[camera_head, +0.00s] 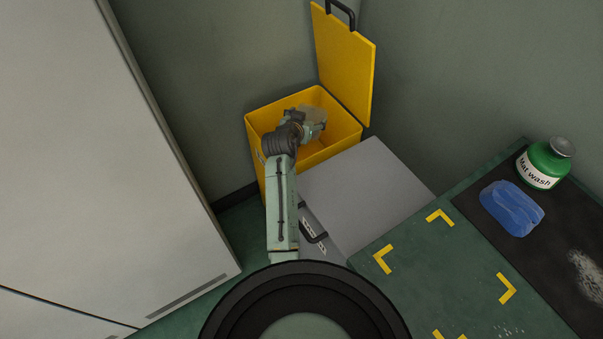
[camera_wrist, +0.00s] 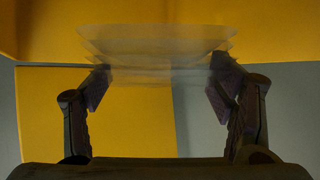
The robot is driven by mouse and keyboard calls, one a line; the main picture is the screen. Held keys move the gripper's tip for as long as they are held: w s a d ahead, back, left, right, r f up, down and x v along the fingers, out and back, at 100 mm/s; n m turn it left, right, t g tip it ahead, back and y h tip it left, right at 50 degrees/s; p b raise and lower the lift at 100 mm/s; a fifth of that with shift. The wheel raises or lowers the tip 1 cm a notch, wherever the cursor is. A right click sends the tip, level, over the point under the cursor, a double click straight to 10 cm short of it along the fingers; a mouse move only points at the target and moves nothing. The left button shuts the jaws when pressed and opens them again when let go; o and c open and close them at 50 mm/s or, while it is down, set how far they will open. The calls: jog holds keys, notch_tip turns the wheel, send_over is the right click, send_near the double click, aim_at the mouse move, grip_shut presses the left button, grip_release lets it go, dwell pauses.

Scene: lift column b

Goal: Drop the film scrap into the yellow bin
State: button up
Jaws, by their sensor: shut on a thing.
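The yellow bin (camera_head: 258,128) stands in the corner with its lid (camera_head: 345,62) raised open against the wall. My gripper (camera_head: 318,117) is over the open mouth of the bin. It is shut on the film scrap (camera_head: 311,112), a pale, see-through piece. In the wrist view the film scrap (camera_wrist: 155,45) spans between the two fingertips (camera_wrist: 158,84), with yellow bin surfaces behind it. My arm and gripper hide part of the bin's inside. I cannot tell exactly how high the scrap is relative to the rim.
A grey-topped box (camera_head: 365,190) with a handle stands in front of the bin. A green bench with yellow corner marks (camera_head: 440,217) is at the lower right. On its dark mat are a blue cloth (camera_head: 513,208) and a green "Mat wash" bottle (camera_head: 543,163). A tall pale cabinet (camera_head: 90,140) is at left.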

jog(key=o, duration=1.2)
jog(key=shift+c, duration=0.2)
jog(key=v, duration=1.2)
jog(key=shift+s+f, duration=0.1)
